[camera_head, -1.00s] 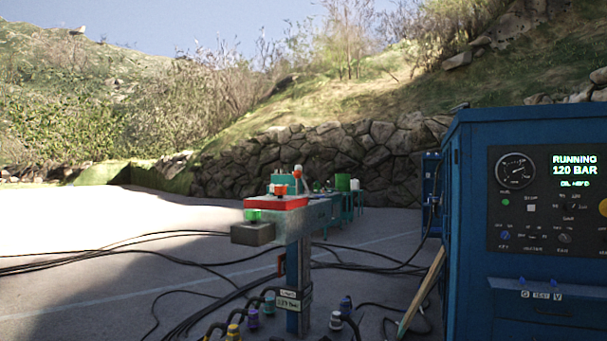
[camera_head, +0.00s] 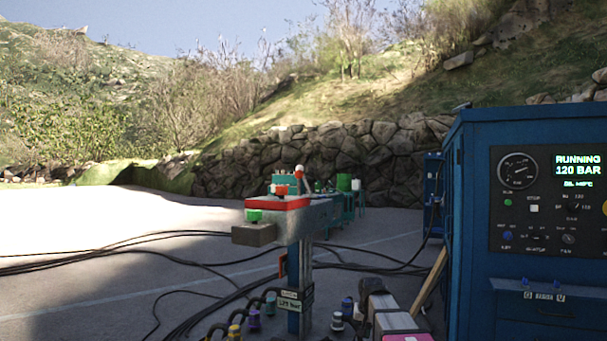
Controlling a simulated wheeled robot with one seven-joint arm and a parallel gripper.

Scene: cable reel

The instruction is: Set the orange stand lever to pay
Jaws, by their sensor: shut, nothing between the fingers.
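A stand (camera_head: 293,270) with a blue post rises at the middle, its top plates red and grey. An orange knob (camera_head: 281,190), which looks like the orange lever's end, sits at the back of the red plate (camera_head: 283,203). A green knob (camera_head: 254,215) sits on the front grey block (camera_head: 254,233). The levers' settings are too small to read. My gripper (camera_head: 370,287) shows at the bottom, right of the post and well below the plates, apart from the levers. It looks shut and empty; its fingertips are hard to make out.
A blue power unit (camera_head: 470,200) on the right reads RUNNING, 120 BAR. Black hoses (camera_head: 120,263) lie on the ground and coloured couplings (camera_head: 253,318) stand at the post's foot. A wooden plank (camera_head: 432,285) leans beside the unit. Open ground lies left.

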